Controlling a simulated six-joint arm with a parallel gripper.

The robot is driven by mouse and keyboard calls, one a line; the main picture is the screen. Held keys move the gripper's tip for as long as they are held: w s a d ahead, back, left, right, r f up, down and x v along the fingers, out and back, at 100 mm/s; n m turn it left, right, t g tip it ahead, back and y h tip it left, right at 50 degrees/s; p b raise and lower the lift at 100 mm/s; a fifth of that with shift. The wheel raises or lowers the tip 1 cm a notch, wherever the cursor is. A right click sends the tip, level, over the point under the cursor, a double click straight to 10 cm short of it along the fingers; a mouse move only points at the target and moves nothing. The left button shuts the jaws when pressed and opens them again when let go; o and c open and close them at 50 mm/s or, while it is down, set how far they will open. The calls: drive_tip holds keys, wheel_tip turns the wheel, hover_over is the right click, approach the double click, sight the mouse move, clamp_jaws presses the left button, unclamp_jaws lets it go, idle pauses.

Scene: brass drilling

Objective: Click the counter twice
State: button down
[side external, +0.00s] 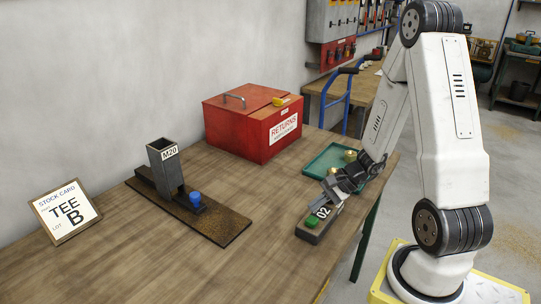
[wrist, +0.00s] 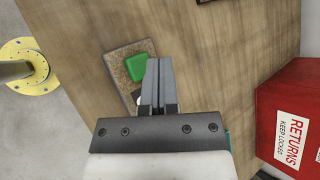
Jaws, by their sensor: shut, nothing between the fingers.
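The counter (side external: 306,231) is a low dark block on the table with a green button (side external: 312,221) at its near end and a display reading 02 (side external: 323,211). The button also shows in the wrist view (wrist: 136,68), just left of my fingertips. My gripper (side external: 327,184) is shut and empty, over the far part of the counter, and hides part of it.
A green tray (side external: 318,163) with brass pieces lies beyond the counter. A red returns box (side external: 222,130) stands at the back. A stock card (side external: 45,228) leans at left. The front table is clear.

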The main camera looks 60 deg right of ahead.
sight(313, 222)
drive_tip(key=shift+r, duration=1.75)
drive_tip(key=shift+s+a+n+g, duration=0.1)
drive_tip(key=shift+a+n+g, duration=0.35)
drive_tip(key=shift+a, duration=0.2)
drive_tip(key=a+r+n+g+h, duration=0.2)
drive_tip(key=a+n+h, duration=0.4)
drive_tip(key=a+n, duration=0.5)
drive_tip(key=n+g, duration=0.1)
drive_tip(key=n, duration=0.5)
drive_tip(key=shift+a+r+n, duration=0.2)
drive_tip(key=shift+r+n, duration=0.1)
drive_tip(key=shift+n, duration=0.05)
